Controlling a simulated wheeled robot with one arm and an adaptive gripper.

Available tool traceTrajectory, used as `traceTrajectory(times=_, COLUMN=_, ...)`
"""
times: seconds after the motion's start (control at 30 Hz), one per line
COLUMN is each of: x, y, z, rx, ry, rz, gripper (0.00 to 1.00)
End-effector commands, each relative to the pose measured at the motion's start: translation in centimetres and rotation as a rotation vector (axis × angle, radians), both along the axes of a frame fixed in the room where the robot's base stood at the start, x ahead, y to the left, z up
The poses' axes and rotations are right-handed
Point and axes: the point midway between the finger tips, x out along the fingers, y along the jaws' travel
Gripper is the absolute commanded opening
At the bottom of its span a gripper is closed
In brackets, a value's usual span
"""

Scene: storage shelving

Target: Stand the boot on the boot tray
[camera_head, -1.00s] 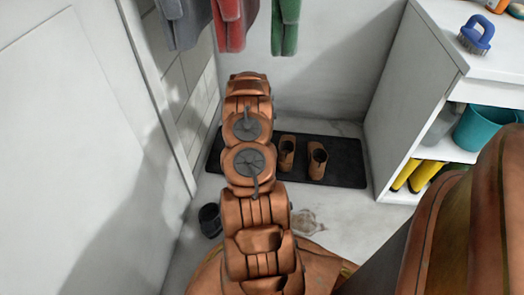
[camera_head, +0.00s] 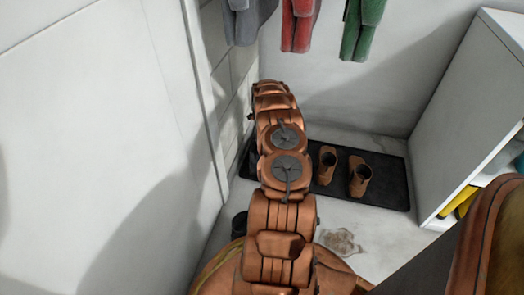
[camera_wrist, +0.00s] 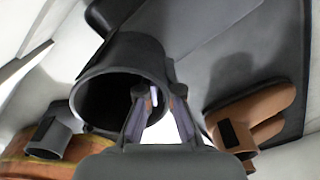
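In the wrist view a dark grey boot (camera_wrist: 108,58) fills the upper middle, its round mouth facing the camera. My gripper (camera_wrist: 163,92) reaches its rim, one finger inside the mouth and one outside, and appears shut on the shaft wall. The fingertips are partly hidden. In the head view my arm hides this boot and the gripper. The black boot tray (camera_head: 392,190) lies on the floor by the back wall. It also shows in the wrist view (camera_wrist: 225,65), behind the boot. Whether the boot touches it I cannot tell.
Two brown shoes (camera_head: 360,178) stand on the tray, right of my arm. Another dark boot (camera_head: 239,222) is on the floor left of my arm. A brown stain (camera_head: 340,241) marks the floor. A white shelf unit (camera_head: 460,120) bounds the right side; coats (camera_head: 298,22) hang above.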

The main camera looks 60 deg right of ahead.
Motion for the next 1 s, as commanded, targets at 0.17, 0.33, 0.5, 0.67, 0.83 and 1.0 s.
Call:
traceTrajectory(times=0.17, x=-0.5, y=-0.8, z=-0.7, rx=0.0, ry=-0.002, rz=-0.014, gripper=0.0)
traceTrajectory(times=0.33, x=-1.0, y=-1.1, z=-2.2, rx=0.0, ry=-0.001, rz=-0.023, gripper=0.0)
traceTrajectory(times=0.5, x=-1.0, y=-1.2, z=-3.3, rx=-0.002, ry=-0.001, rz=-0.022, gripper=0.0)
traceTrajectory(times=0.67, x=-0.9, y=-1.1, z=-3.5, rx=-0.002, ry=-0.001, rz=-0.021, gripper=0.0)
traceTrajectory(times=0.83, x=-0.8, y=-1.1, z=-3.5, rx=-0.002, ry=-0.001, rz=-0.02, gripper=0.0)
traceTrajectory(times=1.0, x=-0.8, y=-1.0, z=-3.8, rx=-0.001, ry=-0.001, rz=-0.018, gripper=0.04)
